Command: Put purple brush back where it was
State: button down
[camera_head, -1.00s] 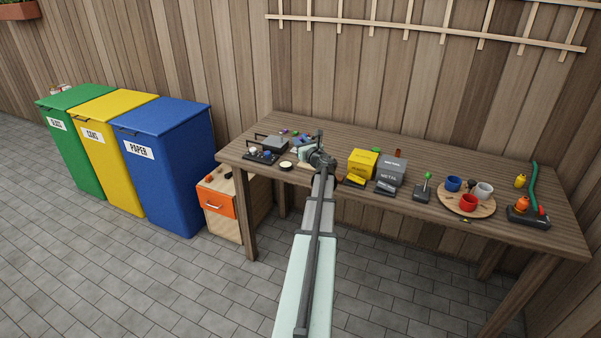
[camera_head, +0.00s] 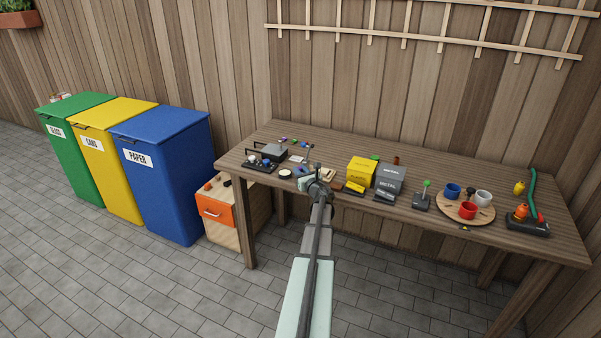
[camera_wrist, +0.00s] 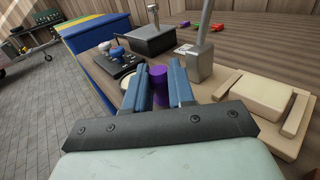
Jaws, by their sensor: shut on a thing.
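The purple brush (camera_wrist: 159,86) shows in the wrist view as a short purple piece between my two blue fingers. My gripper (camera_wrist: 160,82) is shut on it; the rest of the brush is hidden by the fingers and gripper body. In the head view my gripper (camera_head: 312,181) is over the front edge of the workbench (camera_head: 340,140), left of the yellow box. I cannot make out the brush clearly there, nor tell its height over the bench.
A grey upright post (camera_wrist: 201,64) and a cream block (camera_wrist: 260,95) stand close right of my fingers in the wrist view. A black tray with knobs (camera_wrist: 117,61) and a dark box (camera_wrist: 153,40) lie ahead. The yellow box (camera_head: 361,167) is to the right in the head view.

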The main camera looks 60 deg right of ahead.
jog(key=shift+f, duration=0.1)
jog(key=c, duration=1)
grip_release()
jog(key=shift+o, duration=0.2)
jog(key=shift+s+a, duration=0.1)
jog(key=v, duration=1.1)
jog(key=shift+s+a, duration=0.25)
jog(key=shift+s, duration=0.05)
